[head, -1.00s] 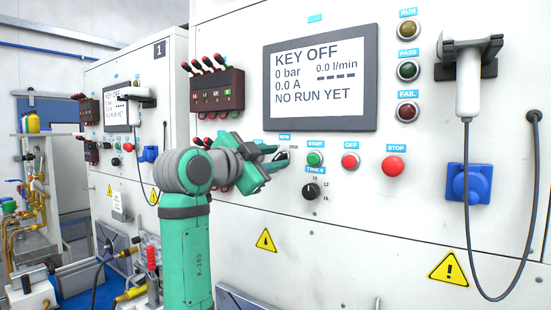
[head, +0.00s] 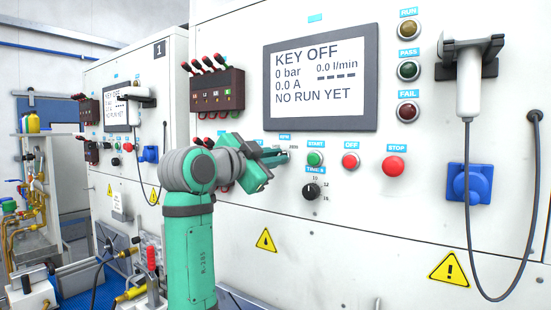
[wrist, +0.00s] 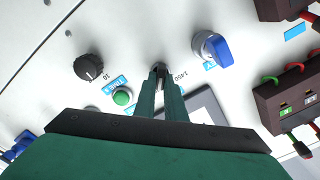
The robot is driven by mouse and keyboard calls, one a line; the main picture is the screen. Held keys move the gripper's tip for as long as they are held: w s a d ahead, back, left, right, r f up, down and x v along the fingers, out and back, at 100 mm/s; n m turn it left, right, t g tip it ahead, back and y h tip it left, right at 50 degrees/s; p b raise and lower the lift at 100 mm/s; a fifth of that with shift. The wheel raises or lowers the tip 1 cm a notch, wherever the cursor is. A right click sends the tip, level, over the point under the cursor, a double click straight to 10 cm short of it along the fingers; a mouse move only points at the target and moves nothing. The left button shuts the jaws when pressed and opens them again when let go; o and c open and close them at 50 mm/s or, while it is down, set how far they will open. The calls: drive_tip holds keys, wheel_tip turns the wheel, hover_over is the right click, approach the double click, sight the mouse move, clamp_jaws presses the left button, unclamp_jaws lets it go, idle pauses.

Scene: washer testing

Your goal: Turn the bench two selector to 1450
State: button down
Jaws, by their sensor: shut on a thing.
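The selector (wrist: 159,69) on the near bench's white panel is a small knob, and only its tip shows between my fingers in the wrist view. A "1450" mark stands just right of it there. My gripper (wrist: 161,88) is shut on the selector, one green finger on each side. In the head view my gripper (head: 282,155) meets the panel under the RPM label, left of the green start button (head: 315,159). The selector is mostly hidden there, with a "2800" mark just above the fingertips. Where its pointer stands I cannot tell.
A black timer knob (head: 311,191) sits below the start button. Red off (head: 351,161) and stop (head: 393,166) buttons are to the right. A blue handle (wrist: 213,49) is close to my fingers in the wrist view. The screen (head: 320,80) reads KEY OFF.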

drive_tip(key=shift+w+a+n, duration=0.1)
drive_tip(key=shift+a+n, duration=0.05)
drive_tip(key=shift+n, duration=2.7)
drive_tip(key=shift+w+a+n, duration=0.1)
drive_tip(key=shift+n, duration=2.8)
drive_tip(key=shift+a+n, duration=0.15)
drive_tip(key=shift+n, duration=2.7)
drive_tip(key=c, duration=1.8)
unclamp_jaws()
drive_tip(key=v, duration=1)
drive_tip(key=shift+s+a, duration=0.25)
drive_tip(key=shift+s, duration=0.1)
drive_tip(key=shift+w, duration=0.1)
